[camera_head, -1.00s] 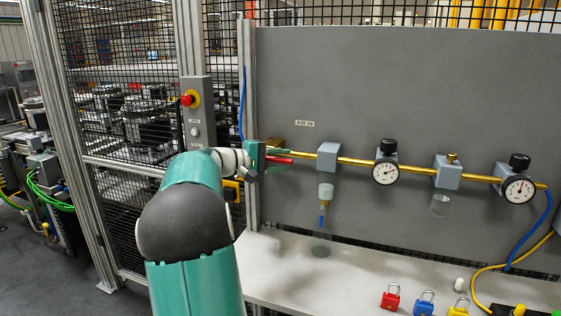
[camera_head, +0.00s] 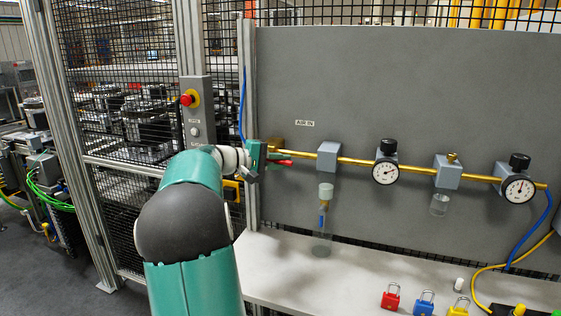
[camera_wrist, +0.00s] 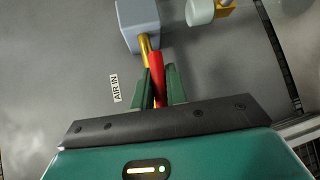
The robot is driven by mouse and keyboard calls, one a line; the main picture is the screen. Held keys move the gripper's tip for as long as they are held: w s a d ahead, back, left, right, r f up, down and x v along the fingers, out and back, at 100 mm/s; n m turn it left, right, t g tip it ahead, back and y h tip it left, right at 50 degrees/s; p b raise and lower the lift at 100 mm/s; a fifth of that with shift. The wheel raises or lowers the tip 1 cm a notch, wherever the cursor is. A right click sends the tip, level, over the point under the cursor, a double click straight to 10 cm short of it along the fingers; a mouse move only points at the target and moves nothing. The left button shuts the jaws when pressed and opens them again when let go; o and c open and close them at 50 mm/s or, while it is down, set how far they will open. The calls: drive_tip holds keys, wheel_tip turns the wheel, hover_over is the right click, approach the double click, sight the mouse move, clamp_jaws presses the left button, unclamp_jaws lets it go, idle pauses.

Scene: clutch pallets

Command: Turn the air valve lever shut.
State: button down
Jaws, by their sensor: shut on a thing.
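The air valve lever is a red handle (camera_wrist: 157,72) that shows between my green fingers in the wrist view. In the head view its red end (camera_head: 285,162) sticks out past my gripper, close to the brass pipe near the AIR IN label. My gripper (camera_wrist: 160,88) is shut on the lever, with a finger on each side of it. It also shows in the head view (camera_head: 272,158), in front of the left end of the pipe. The valve body behind it is mostly hidden by my gripper; a bit of brass (camera_head: 275,143) shows above it.
A brass pipe (camera_head: 360,162) runs right along the grey panel (camera_head: 400,90) through a grey block (camera_head: 328,156) and two gauges (camera_head: 385,172). A fence post stands close left. A red emergency button (camera_head: 187,100) is there. Red, blue and yellow padlocks (camera_head: 390,299) stand on the shelf below.

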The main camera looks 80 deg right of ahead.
drive_tip(key=w+f+m+t+y, duration=0.1)
drive_tip(key=w+f+m+t, duration=0.4)
drive_tip(key=t, duration=0.8)
drive_tip(key=shift+w+d+m, duration=0.25)
drive_tip(key=shift+w+m, duration=0.05)
drive_tip(key=shift+m, duration=1.1)
drive_tip(key=shift+w, duration=0.1)
drive_tip(key=c, duration=1.4)
unclamp_jaws()
drive_tip(key=v, duration=1.3)
drive_tip(key=shift+s+a+r, duration=0.2)
drive_tip(key=shift+s+r, duration=0.05)
drive_tip(key=shift+r, duration=0.1)
